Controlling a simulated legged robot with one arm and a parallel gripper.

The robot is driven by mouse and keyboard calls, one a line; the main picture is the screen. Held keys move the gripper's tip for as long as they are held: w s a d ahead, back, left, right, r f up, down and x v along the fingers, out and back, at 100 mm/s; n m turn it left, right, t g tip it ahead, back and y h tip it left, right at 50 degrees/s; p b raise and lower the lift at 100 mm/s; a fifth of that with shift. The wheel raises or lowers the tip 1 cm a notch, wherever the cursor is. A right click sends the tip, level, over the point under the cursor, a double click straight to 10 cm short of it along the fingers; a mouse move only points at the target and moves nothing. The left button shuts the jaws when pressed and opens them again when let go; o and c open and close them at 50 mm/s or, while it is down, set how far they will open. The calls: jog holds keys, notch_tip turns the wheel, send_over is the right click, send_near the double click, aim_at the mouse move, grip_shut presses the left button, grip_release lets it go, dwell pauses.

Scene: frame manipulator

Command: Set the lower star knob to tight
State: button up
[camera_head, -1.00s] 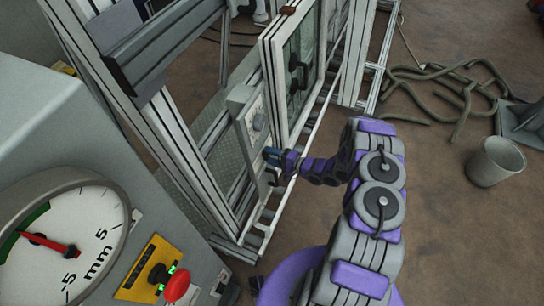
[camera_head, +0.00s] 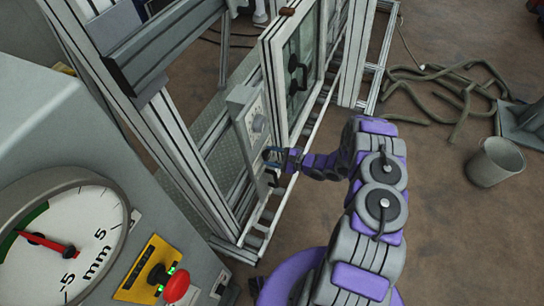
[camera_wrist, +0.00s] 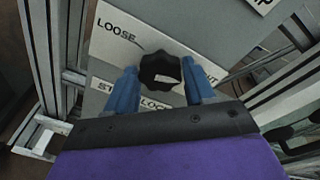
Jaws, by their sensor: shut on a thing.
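The lower star knob (camera_wrist: 161,73) is black with a lobed rim and a small pale mark. It sits on a grey plate (camera_wrist: 225,45) with a "LOOSE" label at its upper left and a partly hidden label at its right. My gripper (camera_wrist: 162,84) has its blue fingers on both sides of the knob, shut on it. In the head view my gripper (camera_head: 272,156) reaches the lower part of the grey panel (camera_head: 246,108). The knob is hidden there by the fingers.
A pale upper knob (camera_head: 259,123) is on the panel just above my gripper. A framed door with a black handle (camera_head: 297,70) stands behind. A dial gauge (camera_head: 68,240) and red button (camera_head: 176,286) are at lower left.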

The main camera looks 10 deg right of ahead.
jog(key=shift+s+a+f, duration=0.1)
jog(key=shift+s+f, duration=0.1)
jog(key=shift+f, duration=0.1)
jog(key=o, duration=1)
jog(key=shift+w+r, duration=0.15)
jog(key=shift+o, duration=0.2)
jog(key=p+v, duration=0.2)
jog(key=v, duration=1.5)
jog(key=shift+d, duration=0.4)
